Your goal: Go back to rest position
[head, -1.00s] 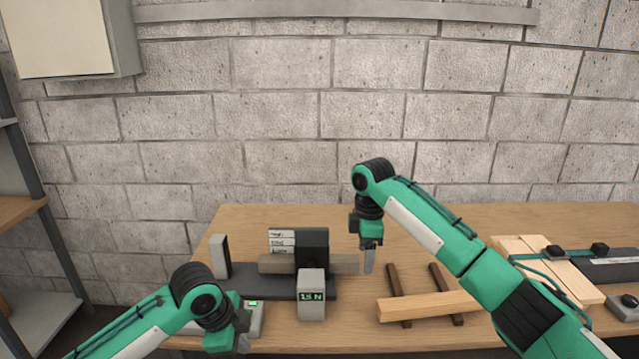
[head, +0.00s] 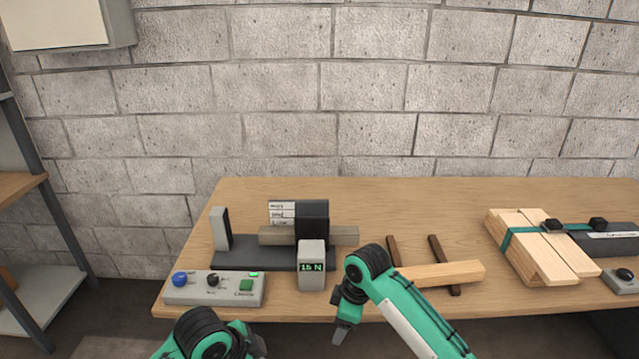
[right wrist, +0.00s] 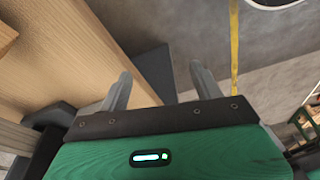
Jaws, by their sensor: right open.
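My right gripper (head: 345,318) hangs in front of the table's front edge in the head view, below the display box. In the right wrist view its two fingers (right wrist: 118,90) stand apart with nothing between them. My left arm shows only as a dark and green joint at the bottom of the head view; its fingers are out of the picture. A grey-brown bar (head: 345,235) lies in the dark test fixture (head: 230,258) on the table. The display box (head: 312,268) reads about 15 or 16 N.
A control box (head: 212,290) with a blue knob and green button sits at the table's (head: 400,192) front left. A wooden bar (head: 445,273) lies across two dark strips. Strapped boards (head: 530,255) lie at the right. A shelf (head: 20,187) stands at the far left.

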